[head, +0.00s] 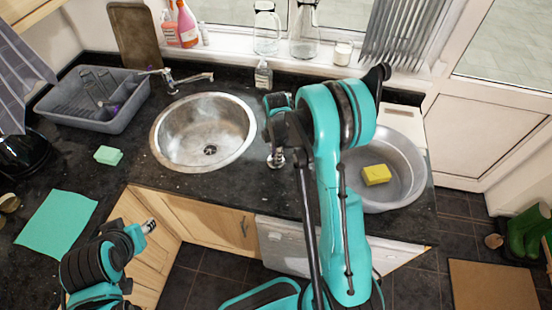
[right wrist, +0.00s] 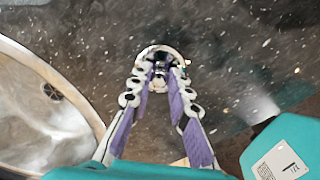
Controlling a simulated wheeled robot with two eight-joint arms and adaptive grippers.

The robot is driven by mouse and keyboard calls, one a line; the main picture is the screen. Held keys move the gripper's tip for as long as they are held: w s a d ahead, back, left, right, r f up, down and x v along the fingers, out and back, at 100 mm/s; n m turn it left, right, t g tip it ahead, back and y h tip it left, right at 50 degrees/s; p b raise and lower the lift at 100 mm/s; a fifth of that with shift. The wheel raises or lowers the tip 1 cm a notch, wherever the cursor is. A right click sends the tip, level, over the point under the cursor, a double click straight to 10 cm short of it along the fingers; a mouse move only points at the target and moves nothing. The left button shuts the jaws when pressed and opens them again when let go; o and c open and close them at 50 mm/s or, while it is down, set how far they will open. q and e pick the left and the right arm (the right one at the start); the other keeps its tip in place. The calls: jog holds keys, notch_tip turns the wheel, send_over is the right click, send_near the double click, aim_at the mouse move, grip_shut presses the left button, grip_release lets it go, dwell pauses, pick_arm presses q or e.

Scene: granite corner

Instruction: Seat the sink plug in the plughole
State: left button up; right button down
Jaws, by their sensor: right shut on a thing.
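The round steel sink (head: 203,132) is set in the black granite counter, with its dark plughole (head: 211,150) in the bottom. The plughole also shows at the left of the right wrist view (right wrist: 52,92). My right gripper (right wrist: 161,68) is shut on the sink plug (right wrist: 160,52), a small round shiny thing between its fingertips. In the head view the plug (head: 276,161) is over the counter just right of the sink rim, outside the bowl; its exact height is hard to tell. My left gripper (head: 149,226) is low at left, its fingers too small to judge.
A grey dish rack (head: 92,112) and a tap (head: 172,78) stand left of and behind the sink. A grey basin (head: 405,160) with a yellow sponge (head: 376,175) is at right. A soap bottle (head: 263,75) stands behind. A green sponge (head: 108,155) and cloth (head: 56,222) lie left.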

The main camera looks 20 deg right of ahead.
jog(key=shift+r, duration=0.1)
jog(key=r, duration=0.3)
jog(key=r+p, duration=0.1)
jog(key=shift+s+d+r, duration=0.2)
jog(key=shift+s+r, duration=0.05)
jog(key=s+d+r+p, duration=0.1)
jog(key=s+d+r, duration=0.5)
jog(key=s, duration=0.3)
jog(key=shift+d+r, duration=0.15)
jog(key=shift+d, duration=0.05)
